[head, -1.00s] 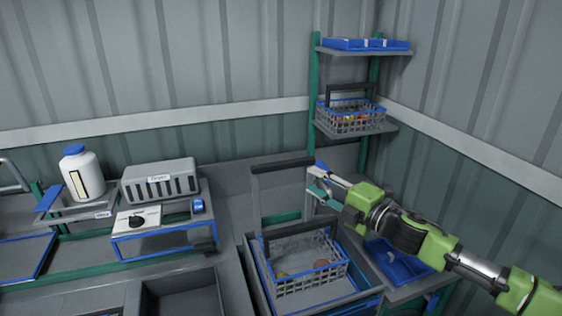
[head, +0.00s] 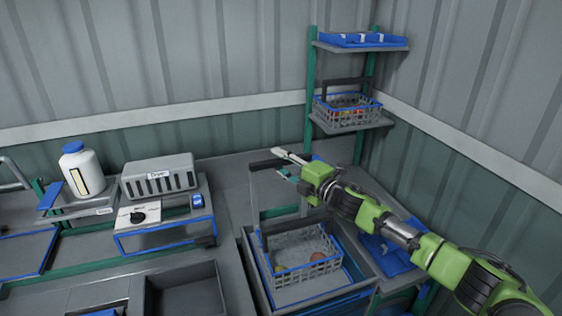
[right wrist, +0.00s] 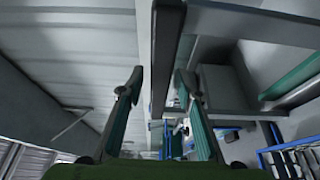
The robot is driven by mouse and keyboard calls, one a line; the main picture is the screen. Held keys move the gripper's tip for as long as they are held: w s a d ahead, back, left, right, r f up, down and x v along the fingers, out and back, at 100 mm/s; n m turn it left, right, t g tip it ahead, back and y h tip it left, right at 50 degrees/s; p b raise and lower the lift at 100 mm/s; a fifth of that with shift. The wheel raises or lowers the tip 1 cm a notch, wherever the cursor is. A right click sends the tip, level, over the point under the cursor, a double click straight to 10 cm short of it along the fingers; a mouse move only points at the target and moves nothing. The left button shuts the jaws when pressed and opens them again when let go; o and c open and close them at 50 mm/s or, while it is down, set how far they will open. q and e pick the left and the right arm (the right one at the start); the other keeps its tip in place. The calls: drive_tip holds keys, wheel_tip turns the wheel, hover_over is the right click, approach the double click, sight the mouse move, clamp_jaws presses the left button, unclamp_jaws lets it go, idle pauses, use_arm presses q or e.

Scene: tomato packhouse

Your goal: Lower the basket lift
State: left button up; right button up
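The basket lift's upright frame with a dark top bar (head: 262,165) stands at the back of a blue-edged bay. A grey wire basket (head: 305,277) with a blue rim and dark handle sits low in the bay, with a few round items inside. My right gripper (head: 289,164) is at the right end of the top bar and hides part of it. In the right wrist view my right gripper (right wrist: 157,90) is open, its fingers apart, with a dark bar (right wrist: 166,50) showing between them. I cannot tell whether they touch it. My left gripper is not in view.
A shelf (head: 345,128) at the back right holds a second basket (head: 347,112), with blue trays (head: 362,40) above. A grey slotted box (head: 159,178), a dial panel (head: 139,217) and a white bottle (head: 82,172) stand on the left. Corrugated walls close the corner.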

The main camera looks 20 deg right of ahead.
drive_tip(key=c, duration=0.7)
clamp_jaws()
drive_tip(key=shift+f, duration=0.1)
wheel_tip(320, 180, down, 19)
drive_tip(key=b, duration=1.4)
drive_tip(key=shift+s, duration=0.1)
drive_tip(key=shift+f, duration=0.15)
drive_tip(key=o, duration=0.6)
unclamp_jaws()
drive_tip(key=shift+o, duration=0.5)
